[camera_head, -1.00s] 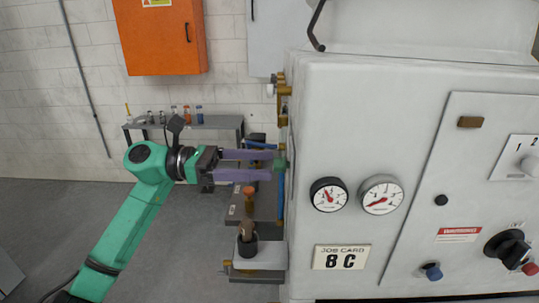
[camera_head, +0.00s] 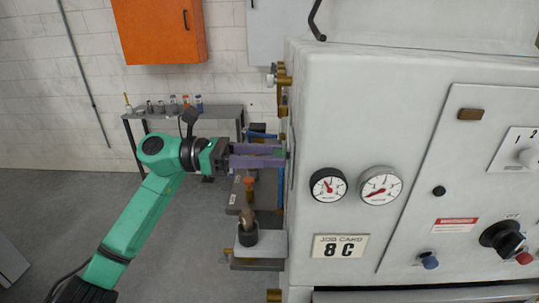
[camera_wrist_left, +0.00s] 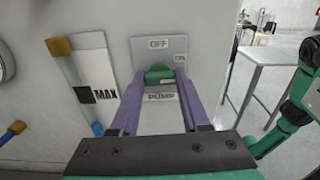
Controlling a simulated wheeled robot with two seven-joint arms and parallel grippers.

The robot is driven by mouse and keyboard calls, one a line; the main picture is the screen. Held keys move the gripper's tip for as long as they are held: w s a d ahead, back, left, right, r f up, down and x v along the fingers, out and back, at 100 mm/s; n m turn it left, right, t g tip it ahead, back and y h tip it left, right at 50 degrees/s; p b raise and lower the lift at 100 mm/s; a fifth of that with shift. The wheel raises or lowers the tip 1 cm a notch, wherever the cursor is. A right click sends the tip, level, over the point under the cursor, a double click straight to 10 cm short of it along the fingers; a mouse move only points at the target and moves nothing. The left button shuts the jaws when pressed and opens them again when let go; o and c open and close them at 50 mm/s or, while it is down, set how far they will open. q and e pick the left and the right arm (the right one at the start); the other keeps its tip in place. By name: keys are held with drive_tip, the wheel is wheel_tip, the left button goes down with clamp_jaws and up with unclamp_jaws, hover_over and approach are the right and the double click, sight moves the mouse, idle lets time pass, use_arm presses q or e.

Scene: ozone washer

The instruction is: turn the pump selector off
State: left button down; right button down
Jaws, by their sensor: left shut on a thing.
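The pump selector is a green knob (camera_wrist_left: 159,74) on a grey plate (camera_wrist_left: 176,46) on the machine's side wall. The plate reads OFF above the knob, ON to its right and PUMP below. In the left wrist view my left gripper (camera_wrist_left: 160,80) has its two purple fingers on either side of the knob, shut on it. The fingers hide part of the knob, and I cannot tell which mark it points to. In the head view the left gripper (camera_head: 282,153) reaches the machine's left side, where the knob is mostly hidden. My right gripper is not in view.
The white machine cabinet (camera_head: 340,110) fills the right, with two gauges (camera_head: 328,185) and a black rotary switch (camera_head: 502,239) on its front. A MAX level gauge (camera_wrist_left: 98,82) stands beside the plate. A shelf bracket (camera_head: 262,250) juts out below my gripper. A grey bench (camera_head: 215,115) stands behind.

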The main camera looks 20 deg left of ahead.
use_arm(q)
drive_tip(key=shift+n+p, duration=2.7)
drive_tip(key=shift+n, duration=5.9)
drive_tip(key=shift+c, duration=1.9)
unclamp_jaws()
